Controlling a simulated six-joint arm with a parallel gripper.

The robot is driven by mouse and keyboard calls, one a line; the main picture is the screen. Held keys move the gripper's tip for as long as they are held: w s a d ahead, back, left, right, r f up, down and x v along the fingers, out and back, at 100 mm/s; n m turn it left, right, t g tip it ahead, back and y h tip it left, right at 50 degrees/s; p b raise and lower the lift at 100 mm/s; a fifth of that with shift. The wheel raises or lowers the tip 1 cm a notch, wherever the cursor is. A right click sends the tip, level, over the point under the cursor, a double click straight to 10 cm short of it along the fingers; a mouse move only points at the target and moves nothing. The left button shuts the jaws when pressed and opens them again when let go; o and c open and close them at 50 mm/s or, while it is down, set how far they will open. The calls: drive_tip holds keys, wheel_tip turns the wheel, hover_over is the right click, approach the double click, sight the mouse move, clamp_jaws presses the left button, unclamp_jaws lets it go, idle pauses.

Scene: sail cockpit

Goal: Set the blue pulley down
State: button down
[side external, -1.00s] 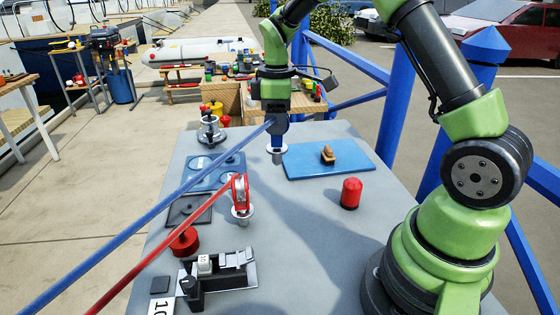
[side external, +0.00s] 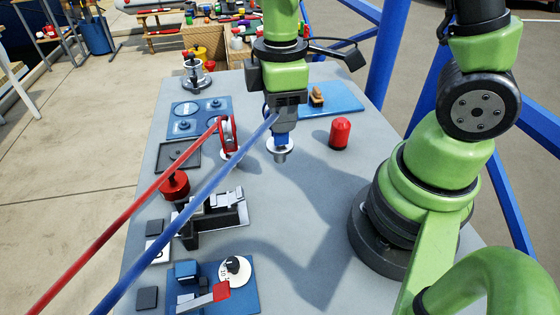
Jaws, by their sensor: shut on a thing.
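My gripper (side external: 283,122) points down and is shut on the blue pulley (side external: 281,140). The jaws hide most of the pulley; a blue part, a pale round flange and a short silver stem show below them. A blue rope (side external: 190,202) runs from it to the lower left. I cannot tell whether the stem touches the grey table (side external: 300,225). A red pulley (side external: 227,133) stands upright to the left on a similar silver stem, with a red rope (side external: 130,217) running from it.
A red cylinder (side external: 340,134) stands to the right, and a blue mat (side external: 345,98) with a brown piece lies behind. A black clamp-like fixture (side external: 215,215), a red knob (side external: 174,185) and a blue panel (side external: 235,290) line the left and front. The table's middle front is clear.

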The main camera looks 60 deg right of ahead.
sight(280, 147)
drive_tip(key=shift+f, duration=3.6)
drive_tip(key=c, duration=0.8)
unclamp_jaws()
drive_tip(key=shift+f, duration=0.1)
